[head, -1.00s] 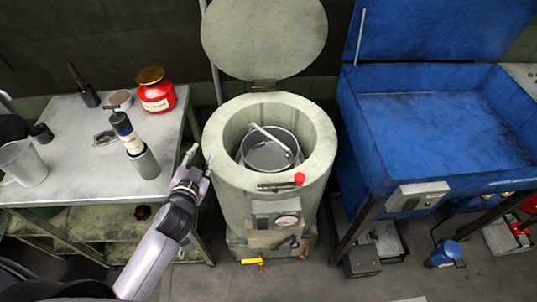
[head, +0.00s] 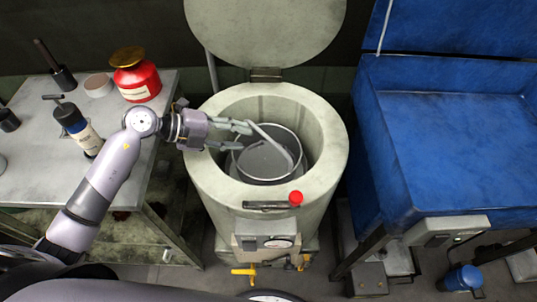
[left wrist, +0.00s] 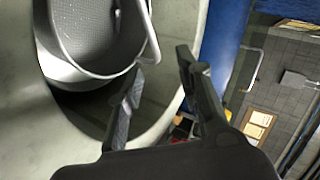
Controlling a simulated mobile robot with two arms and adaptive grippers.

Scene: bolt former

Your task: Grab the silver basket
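The silver basket (head: 262,163), a round mesh pail with a bail handle (head: 281,141), sits inside the round pale-green tank (head: 328,150). My left gripper (head: 246,137) reaches over the tank's left rim, with its fingers at the left end of the handle, above the basket. The fingers are apart with nothing between them. In the left wrist view, the basket (left wrist: 95,30) is at upper left. Its handle passes close to the tip of the left finger of my gripper (left wrist: 160,62); I cannot tell if they touch. My right gripper is not in view.
The tank's round lid (head: 265,30) stands open behind it. A red knob (head: 296,197) is on the front rim. A grey table (head: 30,150) with a red can (head: 138,82) and a bottle (head: 75,125) is at left. A blue washing basin (head: 440,150) stands close at right.

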